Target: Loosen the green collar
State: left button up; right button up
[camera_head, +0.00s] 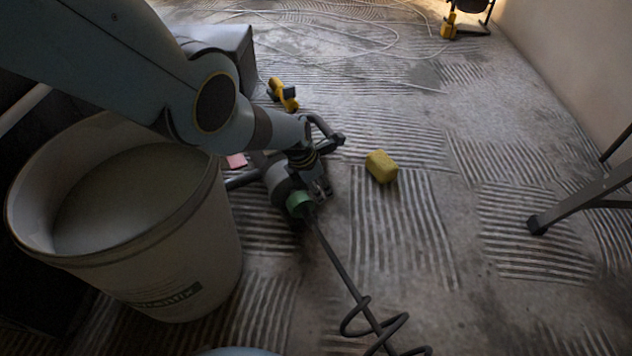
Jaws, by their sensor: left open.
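The green collar (299,202) sits at the head of a mixing paddle, where its dark shaft (338,262) leaves the grey mixer body (272,172). The mixer lies on the floor, and the shaft runs down to a spiral end (378,328) at the bottom of the view. My left gripper (322,188) is open, just above and to the right of the collar. Its fingers look very close to the collar; I cannot tell whether they touch it. My left arm and gripper hide part of the mixer. My right gripper is out of view.
A large white bucket (215,262) stands close on the left, under my left arm. A yellow sponge (381,167) lies right of the mixer. A yellow and black tool (284,94) lies beyond. A dark metal leg (585,203) stands at right. A cable (345,50) loops across the far floor.

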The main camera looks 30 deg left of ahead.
aim_at(306, 195)
pick_arm(q)
jog(key=shift+r, duration=0.15)
jog(key=v, duration=1.1)
jog(key=shift+s+r, duration=0.15)
jog(key=shift+r, duration=0.2)
jog(key=shift+s+f, duration=0.1)
